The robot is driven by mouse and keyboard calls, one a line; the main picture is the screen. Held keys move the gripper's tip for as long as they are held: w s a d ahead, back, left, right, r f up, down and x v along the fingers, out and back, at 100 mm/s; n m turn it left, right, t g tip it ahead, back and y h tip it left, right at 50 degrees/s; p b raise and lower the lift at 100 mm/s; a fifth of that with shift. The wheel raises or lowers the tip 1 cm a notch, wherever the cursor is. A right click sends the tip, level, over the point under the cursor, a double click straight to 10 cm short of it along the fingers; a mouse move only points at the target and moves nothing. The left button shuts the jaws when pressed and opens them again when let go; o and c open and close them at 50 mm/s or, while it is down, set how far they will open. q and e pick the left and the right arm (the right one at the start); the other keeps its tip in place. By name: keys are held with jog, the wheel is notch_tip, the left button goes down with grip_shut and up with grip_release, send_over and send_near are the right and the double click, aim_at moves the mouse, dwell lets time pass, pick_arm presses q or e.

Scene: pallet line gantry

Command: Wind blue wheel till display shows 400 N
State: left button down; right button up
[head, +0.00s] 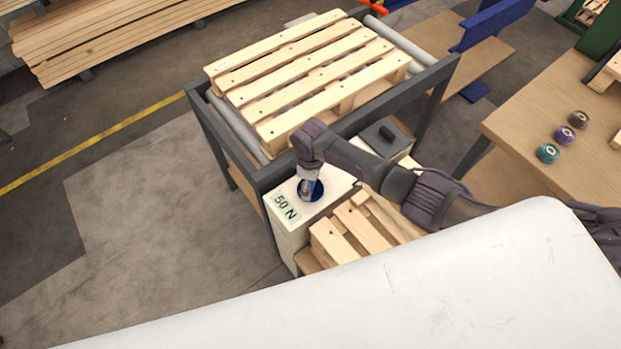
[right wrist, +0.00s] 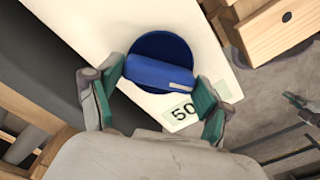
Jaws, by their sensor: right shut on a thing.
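The blue wheel (head: 312,191) lies on top of a white box (head: 287,237). In the right wrist view the wheel (right wrist: 150,50) is a round disc with a raised bar across it. My right gripper (head: 307,189) reaches down onto the wheel. In the right wrist view its fingers (right wrist: 162,88) are on both sides of the bar, shut on it. A small gripper-like shape (right wrist: 302,105) at the right edge there may be my left gripper.
A wooden pallet (head: 310,70) lies on the roller conveyor (head: 350,122) behind the box. The floor at left is clear.

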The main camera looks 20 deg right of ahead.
jog(key=shift+m, duration=0.5)
jog(key=o, duration=1.1)
jog(key=shift+r, duration=0.15)
notch_tip(320, 180, up, 12)
jog(key=shift+f, duration=0.1)
jog(key=shift+f, duration=0.1)
